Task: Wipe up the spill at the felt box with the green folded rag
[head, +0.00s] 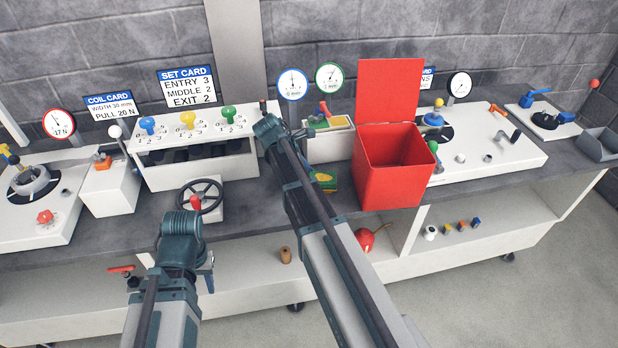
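The felt box appears to be the white box (327,147) with a green and yellow top and a red handle, left of the red bin. My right arm crosses in front of its left side. A small green and yellow thing (329,181) lies on the bench in front of it, partly behind that arm; I cannot tell whether it is the folded rag. I cannot make out the spill. My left gripper (210,274) seems to show only as a dark tip beside my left arm, low in front of the bench; its opening is unclear. My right gripper does not show.
An open red bin (388,184) with its lid up stands right of the white box. A handwheel (200,196) sits left of my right arm. A white panel with colored knobs (200,131) stands behind it. A red oil can (367,240) is on the lower shelf.

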